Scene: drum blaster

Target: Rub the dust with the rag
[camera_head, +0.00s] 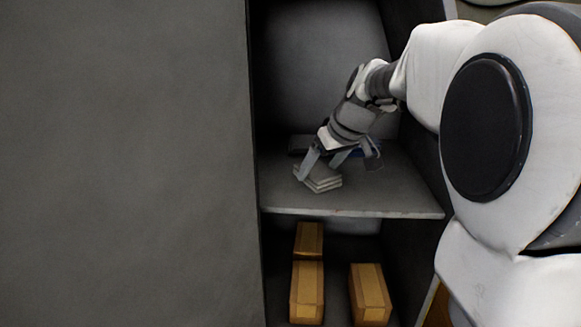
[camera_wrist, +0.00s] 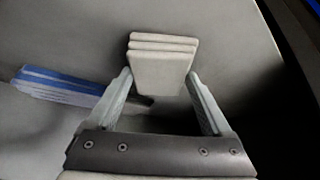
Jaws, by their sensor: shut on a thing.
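My gripper (camera_head: 322,172) reaches into the cabinet and is shut on a pale grey, layered block that looks like the folded rag (camera_head: 321,179). In the wrist view the rag (camera_wrist: 162,68) sits between the two fingertips of my gripper (camera_wrist: 158,82). The rag is at or just above the grey shelf (camera_head: 375,195); I cannot tell whether it touches. I cannot make out any dust on the shelf. A blue and white striped thing (camera_wrist: 60,85) lies left of the gripper in the wrist view; I cannot tell what it is.
Below the shelf stand several tan boxes, one at the left (camera_head: 307,290) and one at the right (camera_head: 370,292). A dark object (camera_head: 299,144) lies at the back of the shelf. The cabinet's side walls bound the shelf closely. The front part of the shelf is clear.

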